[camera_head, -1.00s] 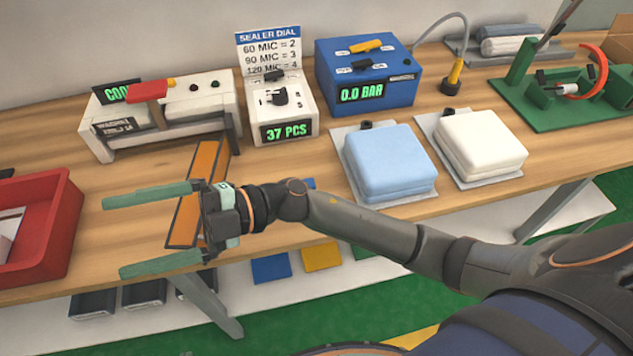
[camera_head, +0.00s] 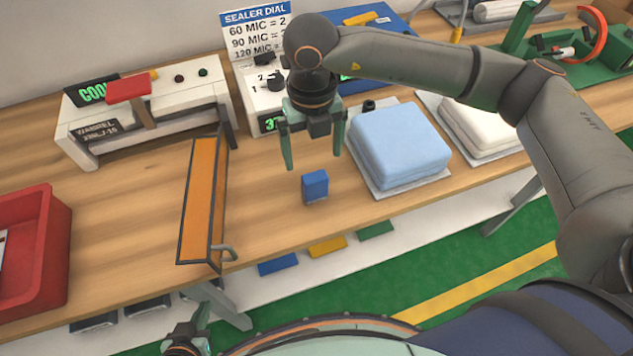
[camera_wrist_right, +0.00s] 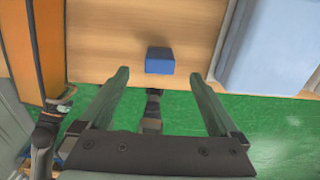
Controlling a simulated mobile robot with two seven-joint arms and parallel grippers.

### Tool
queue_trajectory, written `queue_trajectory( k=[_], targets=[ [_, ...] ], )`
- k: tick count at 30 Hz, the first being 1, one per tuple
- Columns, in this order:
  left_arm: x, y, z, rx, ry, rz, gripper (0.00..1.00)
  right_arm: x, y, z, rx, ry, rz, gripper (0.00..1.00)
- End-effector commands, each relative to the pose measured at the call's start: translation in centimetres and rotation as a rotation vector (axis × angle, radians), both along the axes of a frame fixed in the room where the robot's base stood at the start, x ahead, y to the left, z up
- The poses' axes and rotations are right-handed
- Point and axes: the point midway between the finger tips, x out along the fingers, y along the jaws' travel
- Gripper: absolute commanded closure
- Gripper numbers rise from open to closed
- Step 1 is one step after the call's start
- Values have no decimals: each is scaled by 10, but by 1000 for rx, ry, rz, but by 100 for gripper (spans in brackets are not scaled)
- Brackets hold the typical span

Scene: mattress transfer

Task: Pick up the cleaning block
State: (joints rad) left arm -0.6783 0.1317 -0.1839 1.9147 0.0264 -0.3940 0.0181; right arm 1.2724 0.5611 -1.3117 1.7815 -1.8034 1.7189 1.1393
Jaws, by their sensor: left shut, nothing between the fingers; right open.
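The cleaning block appears to be the small blue block (camera_head: 315,186), which stands on the wooden table near its front edge. It also shows in the right wrist view (camera_wrist_right: 160,60), just beyond and between the fingertips. My right gripper (camera_head: 314,160) is open and empty, pointing down above and slightly behind the block, apart from it. Its fingers are spread wider than the block in the right wrist view (camera_wrist_right: 157,74). My left gripper (camera_head: 200,320) is shut and empty at the bottom left, below the table's front edge and partly cut off.
The sealer (camera_head: 150,120) and dial box stand behind. A red bin (camera_head: 45,250) is far left. Bare table surrounds the block.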

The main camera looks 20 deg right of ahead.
Motion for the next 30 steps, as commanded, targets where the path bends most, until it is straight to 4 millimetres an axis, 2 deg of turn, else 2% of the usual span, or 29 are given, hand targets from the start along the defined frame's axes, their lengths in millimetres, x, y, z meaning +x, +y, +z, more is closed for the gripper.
queue_trajectory(
  k=[3,6,14,21,30],
  targets=[
    [0,0,3,-1,1,1,100,-2,0,-24,0,7,0,3],
    [0,0,5,-1,1,0,100,-1,0,-38,2,5,1,3],
    [-1,0,9,-1,2,0,100,-4,0,-59,4,5,2,3],
    [-1,0,15,-1,2,0,100,-8,-1,-94,5,5,1,3],
    [-1,0,15,-1,2,0,100,-8,-1,-102,6,2,4,3]
  ],
)
